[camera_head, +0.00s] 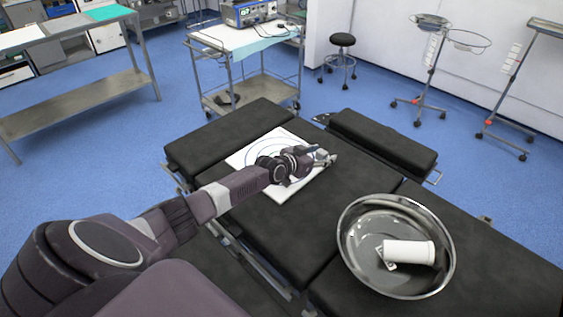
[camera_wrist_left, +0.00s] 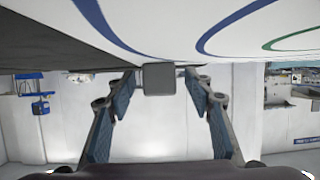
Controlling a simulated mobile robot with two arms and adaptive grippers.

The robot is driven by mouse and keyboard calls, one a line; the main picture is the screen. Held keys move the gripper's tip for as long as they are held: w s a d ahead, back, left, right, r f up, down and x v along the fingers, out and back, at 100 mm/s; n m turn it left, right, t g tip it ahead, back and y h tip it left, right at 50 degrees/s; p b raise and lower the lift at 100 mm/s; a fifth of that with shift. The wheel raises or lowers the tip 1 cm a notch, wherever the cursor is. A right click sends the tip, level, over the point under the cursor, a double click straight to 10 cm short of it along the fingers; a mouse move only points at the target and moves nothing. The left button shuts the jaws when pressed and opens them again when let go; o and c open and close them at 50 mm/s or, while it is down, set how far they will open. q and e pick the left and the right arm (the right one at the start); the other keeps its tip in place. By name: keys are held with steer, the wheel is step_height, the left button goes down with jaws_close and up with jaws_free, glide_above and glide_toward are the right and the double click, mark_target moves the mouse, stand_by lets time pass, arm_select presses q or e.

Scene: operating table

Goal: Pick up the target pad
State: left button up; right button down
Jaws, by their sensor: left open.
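The target pad (camera_head: 247,158) is a white square sheet with dark rings, lying flat on the black operating table (camera_head: 300,232). My left gripper (camera_head: 327,157) is over the pad's far right part in the head view, and my arm and wrist hide much of the pad's middle. In the left wrist view the pad (camera_wrist_left: 175,32) fills the top, with blue and green ring arcs. The left gripper's two fingers (camera_wrist_left: 160,92) are spread apart there, with nothing held between them. I cannot tell whether they touch the pad. My right gripper is not in view.
A round metal basin (camera_head: 350,238) holding a white cylinder (camera_head: 409,253) stands on the table at lower right. A small grey block (camera_wrist_left: 158,78) shows between the fingers in the wrist view; I cannot tell what it is. A trolley (camera_head: 222,40) and stool (camera_head: 342,40) stand beyond.

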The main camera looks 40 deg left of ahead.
arm_select(q)
jaws_close()
steer(key=shift+r, duration=0.1)
steer(key=shift+r, duration=0.1)
stand_by(0.3)
